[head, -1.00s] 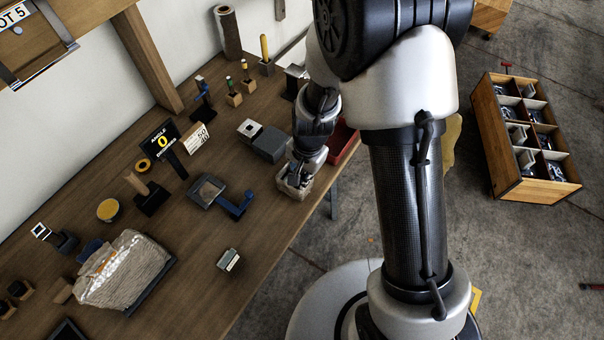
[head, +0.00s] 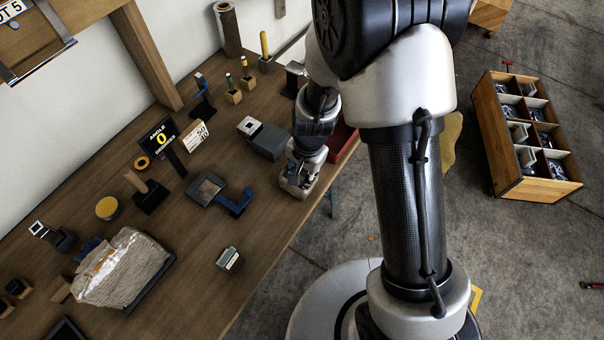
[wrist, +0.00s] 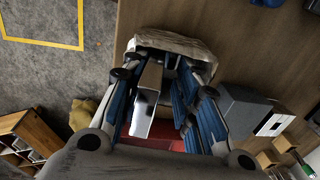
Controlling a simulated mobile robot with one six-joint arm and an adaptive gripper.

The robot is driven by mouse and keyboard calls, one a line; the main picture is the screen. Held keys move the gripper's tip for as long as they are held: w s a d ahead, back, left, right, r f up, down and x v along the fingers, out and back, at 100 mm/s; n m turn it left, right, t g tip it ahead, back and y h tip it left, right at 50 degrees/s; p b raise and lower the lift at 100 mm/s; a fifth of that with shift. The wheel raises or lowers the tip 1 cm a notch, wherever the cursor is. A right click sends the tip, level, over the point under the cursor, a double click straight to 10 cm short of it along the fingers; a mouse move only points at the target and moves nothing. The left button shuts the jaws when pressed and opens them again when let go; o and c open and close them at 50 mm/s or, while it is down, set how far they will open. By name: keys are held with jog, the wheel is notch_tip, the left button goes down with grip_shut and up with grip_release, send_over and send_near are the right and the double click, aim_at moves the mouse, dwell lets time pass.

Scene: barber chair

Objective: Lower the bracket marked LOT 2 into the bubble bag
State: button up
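In the wrist view, a silvery metal bracket (wrist: 146,100) stands between the blue-padded fingers of my gripper (wrist: 158,92). The fingers are spread, with a gap showing between the bracket and the right-hand finger. No lot mark is readable on it. A pale, crumpled rim, apparently of the bubble bag (wrist: 180,43), shows just beyond the fingertips. The bracket's lower end is hidden, so its depth in the bag cannot be told. In the head view my gripper (head: 300,180) is low at the bench's front edge and covers most of the bag.
A red tray (head: 344,141) lies right of my gripper, and a dark grey block (head: 270,142) lies to its left. A blue-handled tool (head: 234,203) and a small labelled block (head: 228,258) lie nearer. A bulky pale package (head: 125,268) sits at left. A divided wooden crate (head: 545,190) stands on the floor.

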jog(key=shift+s, duration=0.1)
jog(key=r, duration=0.8)
jog(key=d+r, duration=0.1)
jog(key=r, duration=0.3)
jog(key=shift+s, duration=0.3)
jog(key=shift+r, duration=0.2)
jog(key=s+d+r+n+t, duration=0.1)
jog(key=s+d+r+n, duration=0.1)
jog(key=s+r, duration=0.3)
jog(key=s+d+r+n+t, duration=0.1)
jog(key=s+d+r+n, duration=0.2)
jog(key=s+r, duration=0.3)
jog(key=s+d+r+n+t+h, duration=0.1)
jog(key=s+d+r+n, duration=0.1)
jog(key=s+d+r, duration=0.2)
jog(key=shift+s+d+r+n+t, duration=0.15)
jog(key=shift+s+d+r+t, duration=0.05)
jog(key=shift+s+r, duration=0.4)
jog(key=shift+s+d+r+n+t, duration=0.15)
jog(key=shift+s+d+r+t, duration=0.05)
jog(key=shift+s+r, duration=0.35)
